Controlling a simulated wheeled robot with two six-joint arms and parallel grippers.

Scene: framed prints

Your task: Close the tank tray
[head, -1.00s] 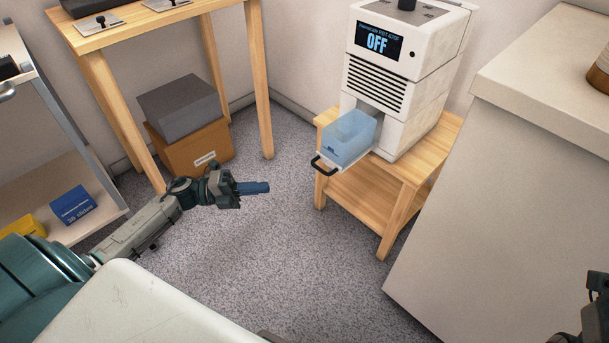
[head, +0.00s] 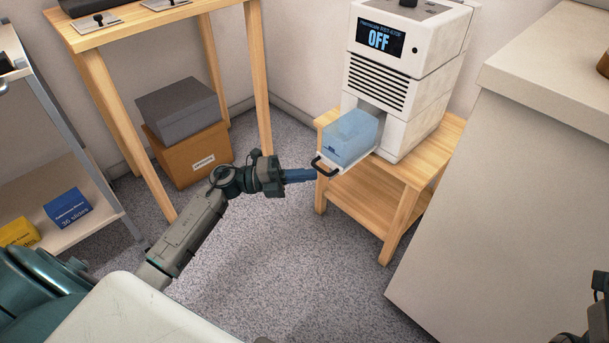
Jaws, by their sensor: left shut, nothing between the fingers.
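The tank tray (head: 360,160) is a white slide-out tray with a black handle (head: 324,167), pulled out of the front of a white machine (head: 415,85). A translucent blue tank (head: 350,137) sits on it. The machine's screen reads OFF. My left gripper (head: 314,174) is shut and empty, with its blue fingertips right at the left side of the black handle; I cannot tell whether they touch it. Only a dark part of my right arm shows at the lower right edge; its fingers are not visible.
The machine stands on a small wooden table (head: 405,180). A tall wooden table (head: 130,25) is at the back left, with grey (head: 178,108) and orange (head: 190,155) boxes under it. A shelf (head: 75,245) is at left. A large beige cabinet (head: 490,200) stands at right.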

